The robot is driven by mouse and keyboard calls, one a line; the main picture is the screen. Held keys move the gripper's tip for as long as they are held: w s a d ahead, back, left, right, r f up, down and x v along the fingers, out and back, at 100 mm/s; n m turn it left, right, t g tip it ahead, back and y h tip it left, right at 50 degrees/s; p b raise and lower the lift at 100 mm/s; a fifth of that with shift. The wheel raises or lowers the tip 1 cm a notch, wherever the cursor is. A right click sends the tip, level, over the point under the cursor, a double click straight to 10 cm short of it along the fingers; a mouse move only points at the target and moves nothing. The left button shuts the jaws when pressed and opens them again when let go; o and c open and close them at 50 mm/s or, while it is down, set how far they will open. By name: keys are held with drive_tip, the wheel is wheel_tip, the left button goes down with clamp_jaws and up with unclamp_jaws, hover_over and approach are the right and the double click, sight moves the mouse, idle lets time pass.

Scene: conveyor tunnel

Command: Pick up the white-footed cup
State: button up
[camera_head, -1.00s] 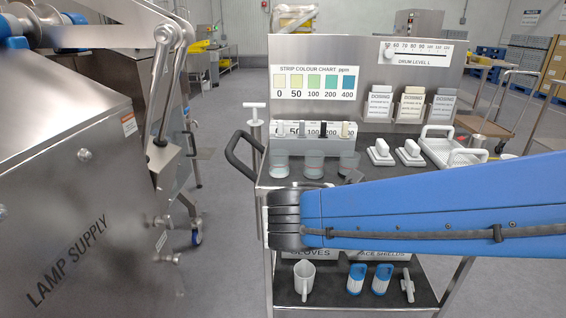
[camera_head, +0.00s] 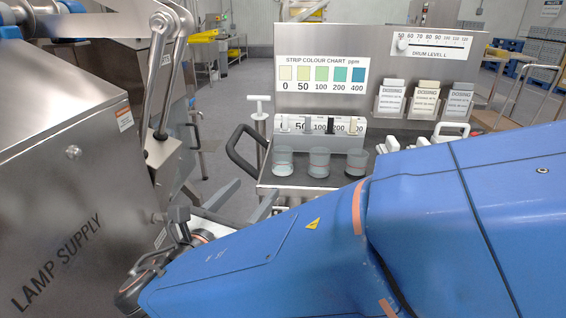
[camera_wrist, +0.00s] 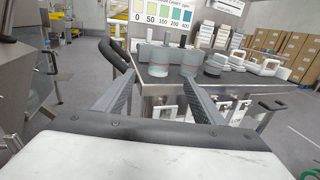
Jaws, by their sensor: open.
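Three clear cups stand in a row at the front of the trolley's top. In the head view the left one, the white-footed cup (camera_head: 283,161), shows a pale base. The middle cup (camera_head: 319,162) and the right cup (camera_head: 357,162) look darker at the foot. My gripper (camera_head: 228,203) is open and empty, in front of and to the left of the cups, its fingers apart. In the wrist view the open fingers (camera_wrist: 158,82) point toward the trolley, with the cups beyond the tips. The feet are hard to tell apart there.
Behind the cups is a strip holder (camera_head: 300,125) below a colour chart (camera_head: 320,75). A black trolley handle (camera_head: 240,150) curves out at the left. The steel lamp supply cabinet (camera_head: 70,190) stands close on the left. Dosing card holders (camera_head: 425,98) are at the back right.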

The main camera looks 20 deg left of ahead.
sight(278, 162)
drive_tip(key=w, duration=0.9)
drive_tip(key=w+d, duration=0.1)
drive_tip(key=w, duration=0.4)
drive_tip(key=shift+w, duration=0.3)
drive_tip(key=c, duration=1.1)
